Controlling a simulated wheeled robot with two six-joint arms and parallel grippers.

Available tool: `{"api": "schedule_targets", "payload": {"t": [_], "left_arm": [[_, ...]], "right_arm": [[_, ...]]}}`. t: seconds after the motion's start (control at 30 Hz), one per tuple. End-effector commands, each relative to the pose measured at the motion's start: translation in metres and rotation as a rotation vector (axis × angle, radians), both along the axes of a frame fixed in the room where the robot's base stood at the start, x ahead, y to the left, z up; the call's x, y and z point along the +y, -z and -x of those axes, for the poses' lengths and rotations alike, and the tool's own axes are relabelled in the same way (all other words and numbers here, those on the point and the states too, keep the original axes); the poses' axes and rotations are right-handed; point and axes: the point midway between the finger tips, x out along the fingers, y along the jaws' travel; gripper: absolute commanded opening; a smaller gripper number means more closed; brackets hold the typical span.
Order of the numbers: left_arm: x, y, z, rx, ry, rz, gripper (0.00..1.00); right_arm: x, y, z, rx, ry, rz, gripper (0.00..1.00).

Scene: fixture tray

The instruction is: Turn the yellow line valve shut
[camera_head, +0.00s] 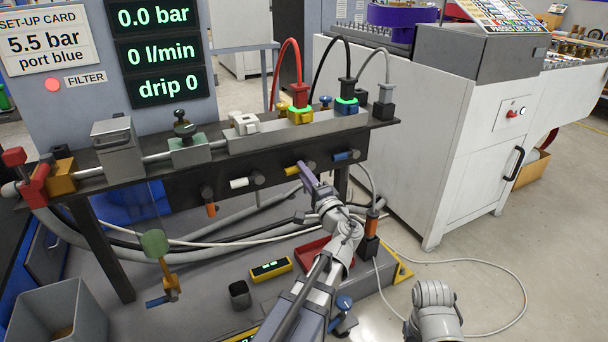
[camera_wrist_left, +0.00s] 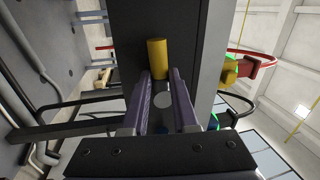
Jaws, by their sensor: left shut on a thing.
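The yellow line valve has a yellow lever (camera_head: 293,170) and a dark hub on the front of the black beam. The lever points left, roughly along the beam. My left gripper (camera_head: 304,171) reaches up to it from below. In the left wrist view the purple fingers (camera_wrist_left: 160,92) lie on both sides of the dark hub, shut on the valve, with the yellow lever (camera_wrist_left: 157,56) sticking out beyond the tips. The hub is partly hidden by the gripper in the head view.
Neighbouring valves are white (camera_head: 240,183), blue (camera_head: 342,156) and orange (camera_head: 212,209); the orange lever hangs down. The display (camera_head: 158,47) reads 0.0 bar, 0 l/min, drip 0. Hoses run behind the beam. A red tray (camera_head: 312,252) lies below.

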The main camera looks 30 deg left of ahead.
Motion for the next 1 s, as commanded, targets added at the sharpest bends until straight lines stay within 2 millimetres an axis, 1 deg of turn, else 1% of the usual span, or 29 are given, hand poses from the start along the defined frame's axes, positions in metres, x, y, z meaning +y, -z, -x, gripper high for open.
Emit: {"api": "schedule_targets", "payload": {"t": [0.3,0.77,0.8,1.0], "left_arm": [[-0.0005,-0.0027,-0.0006,0.062,0.002,-0.051,0.00],[-0.0007,-0.0026,-0.0010,0.069,0.003,-0.057,0.00],[-0.0007,-0.0026,-0.0010,0.069,0.003,-0.057,0.30],[-0.0004,-0.0024,-0.0006,0.069,0.002,-0.055,0.53]], "right_arm": [[0.0000,-0.0021,0.0000,0.000,-0.001,0.000,0.50],[0.0000,-0.0021,0.0000,0.000,-0.001,0.000,0.50],[0.0000,-0.0021,0.0000,0.000,-0.001,0.000,0.50],[0.0000,-0.0021,0.0000,0.000,-0.001,0.000,0.50]]}}
